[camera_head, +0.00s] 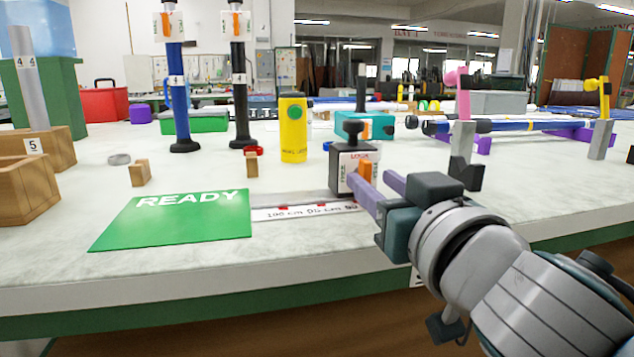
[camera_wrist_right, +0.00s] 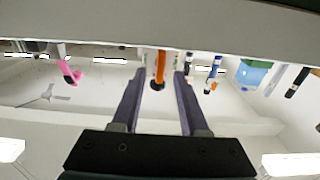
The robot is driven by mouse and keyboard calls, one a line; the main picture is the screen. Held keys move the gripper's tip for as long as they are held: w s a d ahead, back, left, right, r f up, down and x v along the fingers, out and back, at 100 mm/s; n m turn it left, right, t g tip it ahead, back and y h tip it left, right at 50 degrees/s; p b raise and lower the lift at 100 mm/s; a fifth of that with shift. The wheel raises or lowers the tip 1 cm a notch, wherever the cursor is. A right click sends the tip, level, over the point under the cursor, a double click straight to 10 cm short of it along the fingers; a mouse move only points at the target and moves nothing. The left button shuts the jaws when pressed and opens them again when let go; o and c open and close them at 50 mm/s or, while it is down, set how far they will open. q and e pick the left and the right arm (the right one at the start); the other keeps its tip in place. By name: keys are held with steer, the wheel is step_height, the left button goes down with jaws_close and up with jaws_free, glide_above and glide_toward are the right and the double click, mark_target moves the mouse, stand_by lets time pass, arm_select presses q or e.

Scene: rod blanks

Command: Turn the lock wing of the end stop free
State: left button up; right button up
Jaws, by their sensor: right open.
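The end stop (camera_head: 346,163) is a dark block with a black knob on top, standing at the end of the ruler strip. Its front plate reads LOCK at the top and has smaller lettering at its left side. The orange lock wing (camera_head: 366,168) stands roughly upright on that plate, under LOCK. My right gripper (camera_head: 371,178) is open, its purple fingers pointing at the plate. In the right wrist view the wing (camera_wrist_right: 159,68) shows between the two spread fingers (camera_wrist_right: 159,75), with a gap on each side. My left gripper is not in view.
A green READY mat (camera_head: 180,225) lies left of the ruler strip (camera_head: 300,213). A yellow canister (camera_head: 293,130) stands behind the strip. A teal box (camera_head: 362,124) is behind the end stop. Rods (camera_head: 520,125) lie on supports at right. The front table edge is clear.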

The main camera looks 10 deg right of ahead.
steer(key=shift+w, duration=0.8)
steer(key=shift+c, duration=0.4)
jaws_close()
